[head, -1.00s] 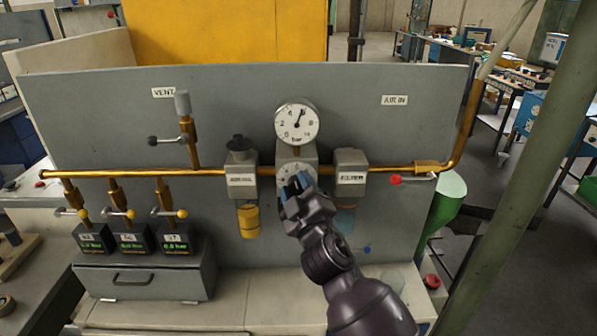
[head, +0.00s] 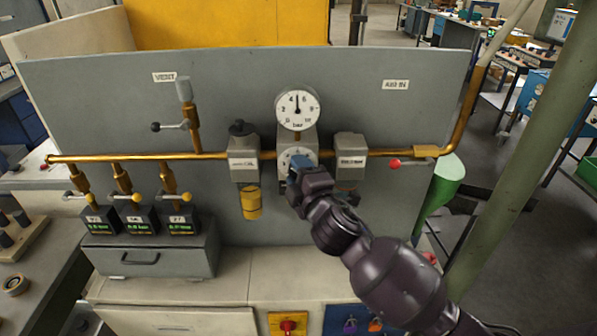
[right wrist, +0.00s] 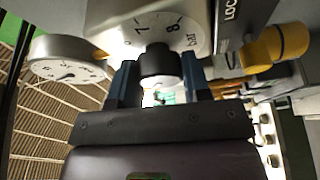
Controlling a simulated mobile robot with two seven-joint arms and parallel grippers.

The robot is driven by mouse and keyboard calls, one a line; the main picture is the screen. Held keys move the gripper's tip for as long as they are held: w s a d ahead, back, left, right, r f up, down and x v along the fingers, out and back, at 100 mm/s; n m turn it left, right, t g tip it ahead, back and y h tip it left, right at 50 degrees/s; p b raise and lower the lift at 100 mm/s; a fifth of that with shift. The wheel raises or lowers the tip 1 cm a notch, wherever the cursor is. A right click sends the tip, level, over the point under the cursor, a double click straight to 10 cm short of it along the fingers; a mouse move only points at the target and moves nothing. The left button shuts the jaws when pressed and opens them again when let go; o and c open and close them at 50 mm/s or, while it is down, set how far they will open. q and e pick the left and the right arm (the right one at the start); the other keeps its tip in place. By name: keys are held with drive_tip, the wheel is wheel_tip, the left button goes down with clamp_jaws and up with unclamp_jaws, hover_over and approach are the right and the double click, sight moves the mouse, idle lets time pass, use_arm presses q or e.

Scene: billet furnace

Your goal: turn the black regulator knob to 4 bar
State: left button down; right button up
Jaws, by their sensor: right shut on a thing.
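The black regulator knob (right wrist: 158,66) sits between the two fingers of my right gripper (right wrist: 159,78) in the right wrist view. The fingers are shut on it. In the head view my right gripper (head: 297,172) covers the knob. The printed dial plate (head: 284,157) of the regulator shows around the fingertips. The round white pressure gauge (head: 298,109) stands above the regulator; its needle points nearly straight up, just right of the 4. The gauge also shows at the left in the right wrist view (right wrist: 70,58). My left gripper is not in view.
A grey unit with a yellow bowl (head: 251,203) hangs left of the regulator, and a filter unit (head: 350,150) stands close on its right. A red-tipped valve lever (head: 395,163) is farther right on the brass pipe. Several yellow-tipped valves stand at the left.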

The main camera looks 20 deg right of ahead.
idle(0.3)
drive_tip(key=o, duration=0.9)
drive_tip(key=s, duration=0.3)
drive_tip(key=s+b, duration=0.1)
drive_tip(key=s, duration=0.3)
drive_tip(key=s+d, duration=0.1)
drive_tip(key=s, duration=0.2)
drive_tip(key=shift+s+f+b, duration=0.35)
drive_tip(key=shift+f, duration=0.05)
